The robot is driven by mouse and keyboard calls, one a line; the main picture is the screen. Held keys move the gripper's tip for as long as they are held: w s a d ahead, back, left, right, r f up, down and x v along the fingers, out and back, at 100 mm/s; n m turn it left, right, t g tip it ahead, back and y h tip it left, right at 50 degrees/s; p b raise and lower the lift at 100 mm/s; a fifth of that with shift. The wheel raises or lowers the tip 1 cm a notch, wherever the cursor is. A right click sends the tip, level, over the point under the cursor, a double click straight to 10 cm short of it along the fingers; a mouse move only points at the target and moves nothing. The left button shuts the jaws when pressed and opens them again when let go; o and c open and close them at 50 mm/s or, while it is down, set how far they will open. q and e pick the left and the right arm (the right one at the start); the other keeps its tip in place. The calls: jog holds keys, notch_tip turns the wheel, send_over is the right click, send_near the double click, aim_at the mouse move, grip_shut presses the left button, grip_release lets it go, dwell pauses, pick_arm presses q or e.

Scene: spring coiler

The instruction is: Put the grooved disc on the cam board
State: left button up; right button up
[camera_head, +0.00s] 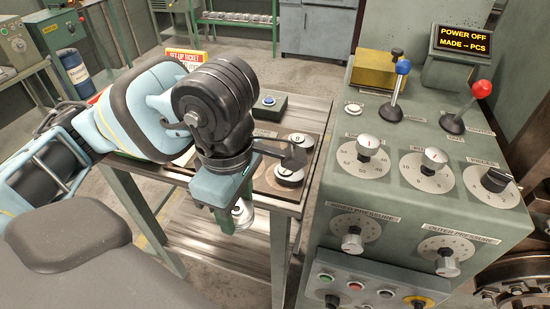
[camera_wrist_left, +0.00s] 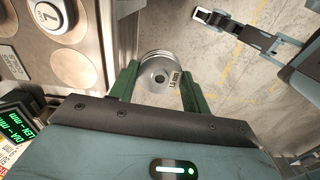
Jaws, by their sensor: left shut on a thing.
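The grooved disc (camera_wrist_left: 158,72) is a silver, ringed round piece with a centre hole and a small label. My left gripper (camera_wrist_left: 160,86) is shut on it, with a green finger on each side. In the head view the silver disc (camera_head: 243,211) hangs below my left gripper (camera_head: 237,219), beyond the table's front edge, partly hidden. The brown cam board (camera_head: 262,183) lies on the table behind and right of the gripper, partly covered by my wrist. In the wrist view the board is at upper left with bare round spots (camera_wrist_left: 72,68).
Numbered discs (camera_head: 301,140) sit on the board's right side; one also shows in the wrist view (camera_wrist_left: 54,17). A box with a blue button (camera_head: 269,103) stands behind. The green control console (camera_head: 385,205) with levers and knobs stands close on the right.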

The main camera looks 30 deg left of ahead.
pick_arm(q)
jog(key=shift+a+r+n, duration=0.15)
jog(key=shift+r+n, duration=0.2)
jog(key=shift+n, duration=0.15)
send_near(264, 182)
jog(key=a+f, duration=0.1)
jog(key=a, duration=0.2)
jog(key=w+a+f, duration=0.1)
jog(key=a, duration=0.1)
jog(key=shift+a+f, duration=0.2)
jog(key=shift+f, duration=0.15)
jog(key=shift+w+a, duration=0.2)
jog(key=shift+w, duration=0.1)
notch_tip(264, 182, down, 3)
jog(key=shift+f+p, duration=0.15)
jog(key=shift+p, duration=0.25)
jog(key=shift+f, duration=0.1)
jog(key=shift+f, duration=0.1)
jog(key=shift+f, duration=0.15)
jog(key=o, duration=1.2)
jog(key=shift+c, duration=0.2)
